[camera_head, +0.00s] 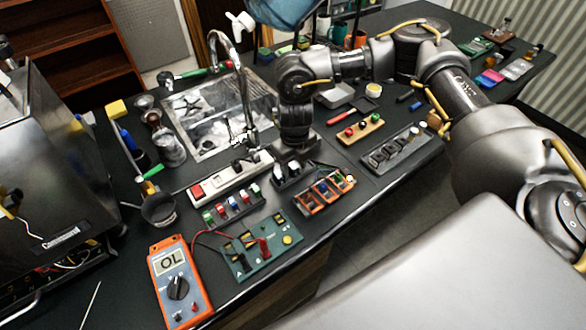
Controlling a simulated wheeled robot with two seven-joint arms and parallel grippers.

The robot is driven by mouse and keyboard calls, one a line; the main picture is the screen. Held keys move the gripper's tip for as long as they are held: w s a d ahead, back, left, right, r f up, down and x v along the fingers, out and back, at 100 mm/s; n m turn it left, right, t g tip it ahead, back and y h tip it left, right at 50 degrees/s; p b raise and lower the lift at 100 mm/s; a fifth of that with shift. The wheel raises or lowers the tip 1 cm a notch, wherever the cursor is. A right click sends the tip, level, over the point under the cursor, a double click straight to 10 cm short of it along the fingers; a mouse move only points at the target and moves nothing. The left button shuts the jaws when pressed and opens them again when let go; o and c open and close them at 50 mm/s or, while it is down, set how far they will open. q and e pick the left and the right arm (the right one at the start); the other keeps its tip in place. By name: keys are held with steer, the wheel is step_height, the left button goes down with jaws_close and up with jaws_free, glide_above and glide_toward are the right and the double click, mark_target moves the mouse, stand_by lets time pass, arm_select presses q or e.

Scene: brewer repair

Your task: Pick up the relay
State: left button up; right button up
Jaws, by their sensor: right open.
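My right gripper (292,156) points down over the counter, behind a small dark block (287,176) with light parts on it. Its fingertips are dark and small here, and I cannot tell whether they touch that block. No held part is visible. I cannot single out the relay for sure. Small parts sit in an orange-framed holder (322,191), right of the block. A dark rack (234,209) with red, green, white and blue parts lies to the left. My left gripper is not in view.
An orange multimeter (178,283) reading "OL" and a green board (262,246) with leads lie in front. A white power strip (228,177) is left of the gripper, near the sink (205,140). A wooden holder (361,130) and dark tray (398,146) lie right.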

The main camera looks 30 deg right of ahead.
jaws_close()
stand_by(0.3)
